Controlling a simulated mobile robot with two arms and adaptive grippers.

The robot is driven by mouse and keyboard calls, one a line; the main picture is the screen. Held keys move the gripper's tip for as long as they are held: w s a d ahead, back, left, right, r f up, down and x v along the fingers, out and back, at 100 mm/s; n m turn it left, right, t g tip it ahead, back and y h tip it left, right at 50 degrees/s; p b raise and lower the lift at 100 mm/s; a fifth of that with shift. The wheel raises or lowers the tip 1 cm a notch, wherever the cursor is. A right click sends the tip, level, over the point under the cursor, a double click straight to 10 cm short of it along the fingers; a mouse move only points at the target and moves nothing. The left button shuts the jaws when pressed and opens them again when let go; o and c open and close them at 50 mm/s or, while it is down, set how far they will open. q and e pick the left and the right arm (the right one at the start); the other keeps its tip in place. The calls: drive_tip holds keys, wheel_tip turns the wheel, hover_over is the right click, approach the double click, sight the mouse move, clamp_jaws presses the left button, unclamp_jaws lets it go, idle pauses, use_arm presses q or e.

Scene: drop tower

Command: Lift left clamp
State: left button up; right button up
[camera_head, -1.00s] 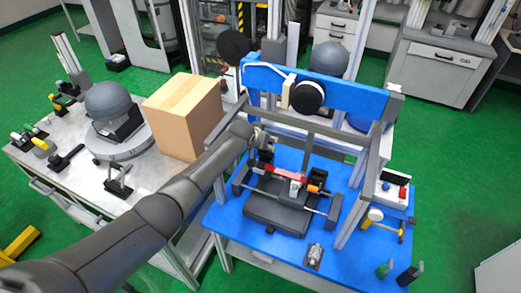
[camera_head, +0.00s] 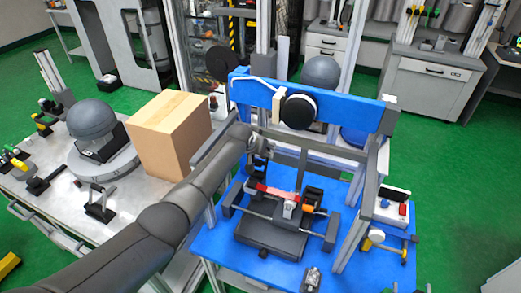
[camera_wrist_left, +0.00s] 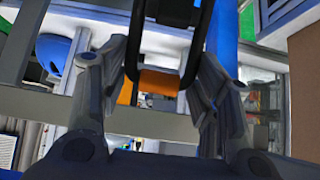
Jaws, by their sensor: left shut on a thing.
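My left gripper (camera_head: 258,150) reaches in over the left end of the black test fixture (camera_head: 270,236) on the blue table. In the left wrist view, its two grey fingers (camera_wrist_left: 158,90) stand on either side of a black loop-shaped clamp handle (camera_wrist_left: 190,60) with an orange part (camera_wrist_left: 158,84). The gripper is shut on this left clamp, whose dark body (camera_head: 259,169) hangs below the fingers in the head view. Its lower end is too small to make out. A second clamp, black with orange (camera_head: 308,208), is at the fixture's right side. My right gripper is not in view.
A blue crossbeam (camera_head: 345,110) on grey posts spans the blue table (camera_head: 215,243) close behind the gripper. A cardboard box (camera_head: 168,145) stands on the left table. A red bar (camera_head: 272,192) lies across the fixture. A small device (camera_head: 392,207) is at right.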

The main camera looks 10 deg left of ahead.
use_arm(q)
drive_tip(key=shift+w+r, duration=0.25)
drive_tip(key=shift+r, duration=0.25)
drive_tip(key=o, duration=1.1)
drive_tip(key=shift+o, duration=0.7)
drive_tip(key=shift+f, duration=0.35)
drive_tip(key=shift+s, duration=0.15)
drive_tip(key=v, duration=1.1)
drive_tip(key=shift+s+r, duration=0.2)
drive_tip(key=shift+r, duration=0.15)
drive_tip(key=shift+a, duration=0.1)
